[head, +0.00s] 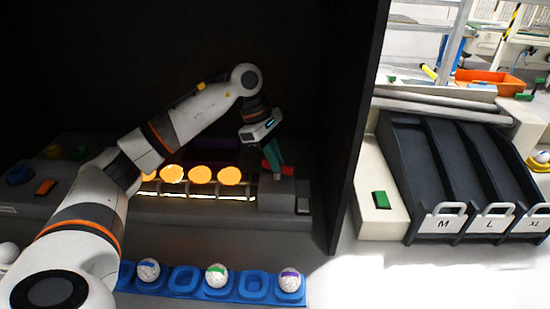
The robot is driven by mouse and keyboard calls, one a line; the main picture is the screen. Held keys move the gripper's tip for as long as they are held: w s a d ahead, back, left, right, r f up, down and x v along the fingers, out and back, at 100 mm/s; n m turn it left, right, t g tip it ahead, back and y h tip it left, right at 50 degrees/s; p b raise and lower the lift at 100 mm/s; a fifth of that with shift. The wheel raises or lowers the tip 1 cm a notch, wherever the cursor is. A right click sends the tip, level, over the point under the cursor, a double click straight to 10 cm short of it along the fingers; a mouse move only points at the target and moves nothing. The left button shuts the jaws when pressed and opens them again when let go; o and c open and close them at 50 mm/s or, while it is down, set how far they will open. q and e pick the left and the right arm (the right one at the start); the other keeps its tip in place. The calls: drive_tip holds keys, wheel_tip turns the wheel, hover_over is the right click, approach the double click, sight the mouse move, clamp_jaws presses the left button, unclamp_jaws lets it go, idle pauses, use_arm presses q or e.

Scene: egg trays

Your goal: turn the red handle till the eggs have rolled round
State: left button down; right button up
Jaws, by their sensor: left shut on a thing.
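The red handle (286,170) sits at the right end of the egg candling station, on a grey block. My left gripper (275,160) reaches down from above and is shut on the handle; the fingers partly hide it. Several glowing orange eggs (201,174) lie in a row on the lit rollers (235,197), left of the handle. My left arm hides the left end of the row. My right gripper is not in the head view.
A blue tray (255,286) with several banded white eggs stands in front. A dark wall (352,130) rises close to the right of the handle. Beyond it are black chutes (425,180) marked M, L and XL, and a green switch (381,199).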

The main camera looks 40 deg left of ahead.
use_arm(q)
drive_tip(key=c, duration=1.5)
unclamp_jaws()
drive_tip(key=shift+r, duration=0.1)
drive_tip(key=v, duration=1.2)
drive_tip(key=shift+b, duration=0.4)
